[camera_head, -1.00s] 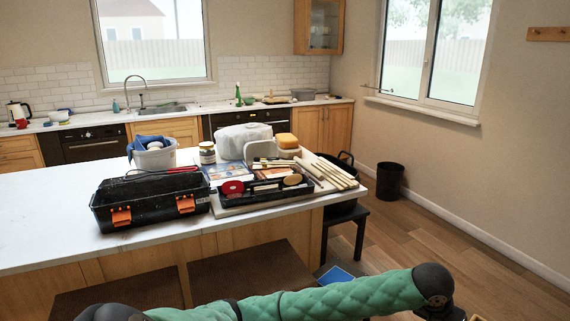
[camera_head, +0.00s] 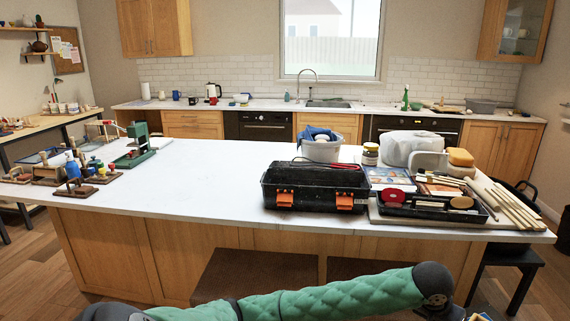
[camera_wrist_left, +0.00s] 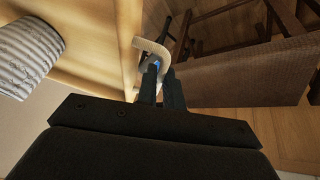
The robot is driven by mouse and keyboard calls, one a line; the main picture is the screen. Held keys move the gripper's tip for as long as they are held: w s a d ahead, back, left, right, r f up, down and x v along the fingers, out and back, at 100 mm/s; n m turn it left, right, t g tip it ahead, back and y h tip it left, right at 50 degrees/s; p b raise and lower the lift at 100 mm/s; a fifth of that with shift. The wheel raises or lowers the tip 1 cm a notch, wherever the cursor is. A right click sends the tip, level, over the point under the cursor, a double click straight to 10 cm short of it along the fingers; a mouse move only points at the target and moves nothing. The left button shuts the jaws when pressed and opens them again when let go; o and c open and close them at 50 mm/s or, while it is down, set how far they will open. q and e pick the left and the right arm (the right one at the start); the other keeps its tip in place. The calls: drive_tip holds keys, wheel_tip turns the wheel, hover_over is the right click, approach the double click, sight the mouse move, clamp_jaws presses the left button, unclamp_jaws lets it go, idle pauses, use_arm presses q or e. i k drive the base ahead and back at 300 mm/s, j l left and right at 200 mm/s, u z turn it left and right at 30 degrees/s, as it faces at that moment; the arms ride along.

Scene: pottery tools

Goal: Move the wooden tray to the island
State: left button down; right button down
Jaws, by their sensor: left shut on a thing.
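The wooden tray (camera_wrist_left: 92,38) is at the upper left of the left wrist view, a pale wooden surface with a curved handle-like edge. My left gripper (camera_wrist_left: 160,82) is shut on that edge. A ribbed grey-white object (camera_wrist_left: 28,55) is at the tray's left side, cut off by the frame; I cannot tell what it is. The island (camera_head: 200,190), with a white top and wooden base, spans the middle of the head view. My green left arm crosses the bottom of that view, but its fingers are out of frame. My right gripper is not in view.
A black toolbox (camera_head: 315,187), a grey bucket (camera_head: 322,150) and a tool tray (camera_head: 405,207) crowd the island's right half. A green press (camera_head: 135,150) and small bottles stand at its left end. The middle-left top is bare. Brown seats (camera_head: 255,272) stand at the near side.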

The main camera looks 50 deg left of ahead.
sight(179, 190)
drive_tip(key=u, duration=1.05)
drive_tip(key=j+u, duration=0.45)
drive_tip(key=j, duration=1.8)
